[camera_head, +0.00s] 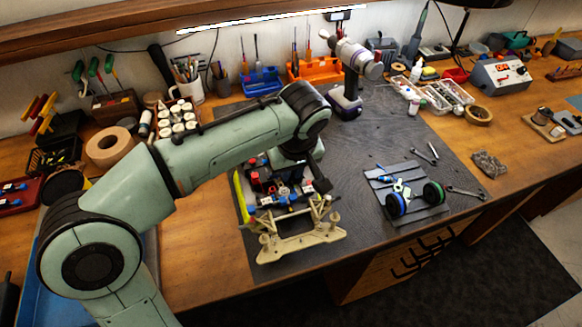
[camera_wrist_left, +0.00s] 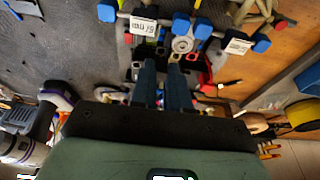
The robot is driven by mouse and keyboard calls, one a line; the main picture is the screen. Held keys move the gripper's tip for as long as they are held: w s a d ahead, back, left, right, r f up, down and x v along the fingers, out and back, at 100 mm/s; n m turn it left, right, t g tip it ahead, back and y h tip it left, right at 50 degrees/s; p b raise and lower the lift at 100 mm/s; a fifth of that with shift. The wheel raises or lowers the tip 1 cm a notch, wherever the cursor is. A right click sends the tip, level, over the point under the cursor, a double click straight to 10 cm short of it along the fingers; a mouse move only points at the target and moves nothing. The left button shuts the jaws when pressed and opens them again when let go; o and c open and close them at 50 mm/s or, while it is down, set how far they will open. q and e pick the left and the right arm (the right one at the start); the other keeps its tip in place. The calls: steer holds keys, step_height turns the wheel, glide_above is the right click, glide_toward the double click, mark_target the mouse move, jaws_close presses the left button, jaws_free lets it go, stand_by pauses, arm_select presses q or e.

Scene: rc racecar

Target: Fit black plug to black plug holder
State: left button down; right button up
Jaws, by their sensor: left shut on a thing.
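The RC racecar chassis (camera_head: 285,195) stands on the dark mat in the head view, with blue, red and black parts and a tan bumper toward the front. My left gripper (camera_wrist_left: 162,68) is over the chassis electronics, its two dark fingers close together with a thin gap. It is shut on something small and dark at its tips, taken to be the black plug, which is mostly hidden. The black plug holder cannot be told apart from the other dark parts around the fingertips. In the head view my left arm covers much of the chassis. My right gripper is not in view.
A grey tray (camera_head: 430,212) with green- and blue-rimmed wheels lies right of the car. Wrenches (camera_head: 467,193) lie beside it. A power drill (camera_head: 347,95) stands behind on the dark mat (camera_head: 375,135). The mat between the drill and tray is clear.

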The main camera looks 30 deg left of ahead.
arm_select(q)
steer(key=shift+f+b, duration=0.75)
steer(key=shift+f, duration=0.25)
steer(key=c, duration=1)
jaws_free()
steer(key=shift+c, duration=0.2)
steer(key=shift+r, duration=0.1)
steer(key=p+v, duration=0.3)
steer(key=v, duration=1)
steer(key=shift+r, duration=0.1)
